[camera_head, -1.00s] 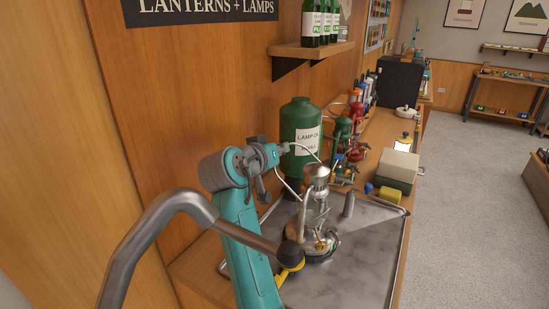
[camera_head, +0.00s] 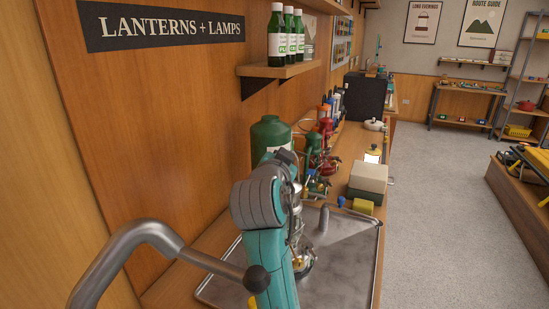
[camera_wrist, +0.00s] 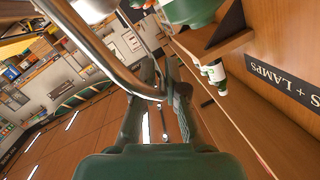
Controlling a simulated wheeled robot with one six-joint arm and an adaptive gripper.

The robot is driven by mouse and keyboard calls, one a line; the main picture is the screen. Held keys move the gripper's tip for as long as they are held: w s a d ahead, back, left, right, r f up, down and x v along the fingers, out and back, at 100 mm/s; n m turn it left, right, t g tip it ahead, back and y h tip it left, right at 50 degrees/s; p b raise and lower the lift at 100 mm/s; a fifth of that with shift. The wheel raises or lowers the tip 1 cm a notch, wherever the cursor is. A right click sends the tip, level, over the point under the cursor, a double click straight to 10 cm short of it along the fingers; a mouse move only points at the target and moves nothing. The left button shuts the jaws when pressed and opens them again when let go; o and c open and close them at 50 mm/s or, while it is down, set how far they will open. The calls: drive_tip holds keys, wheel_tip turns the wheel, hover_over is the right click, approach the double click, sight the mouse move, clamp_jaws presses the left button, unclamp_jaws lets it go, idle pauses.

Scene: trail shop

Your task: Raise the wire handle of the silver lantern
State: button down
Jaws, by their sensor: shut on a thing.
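The silver lantern (camera_head: 305,262) stands on the metal tray (camera_head: 345,270) on the counter. My arm covers much of it in the head view. In the wrist view, its wire handle (camera_wrist: 112,68) shows as a bent metal rod, close up, running from the upper left down to my fingertips. My gripper (camera_wrist: 165,92) is shut on the wire handle. A pale metal part of the lantern (camera_wrist: 95,8) shows at the top edge of the wrist view. In the head view the fingers are hidden behind my arm, so the handle's exact angle cannot be told there.
A large green canister (camera_head: 270,136) stands behind the lantern, by the wooden wall. Red and green lanterns (camera_head: 318,150), a yellow block (camera_head: 362,206) and a pale box (camera_head: 368,178) stand further along the counter. A shelf with bottles (camera_head: 285,68) is on the wall above.

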drive_tip(key=shift+s+d+f, duration=0.1)
drive_tip(key=shift+s+d, duration=0.1)
drive_tip(key=shift+d, duration=0.35)
drive_tip(key=c, duration=1.3)
unclamp_jaws()
drive_tip(key=s, duration=0.4)
drive_tip(key=s+a+r, duration=0.1)
drive_tip(key=s, duration=0.6)
drive_tip(key=shift+s+a+r, duration=0.3)
drive_tip(key=shift+s+r, duration=0.05)
drive_tip(key=shift+s, duration=0.05)
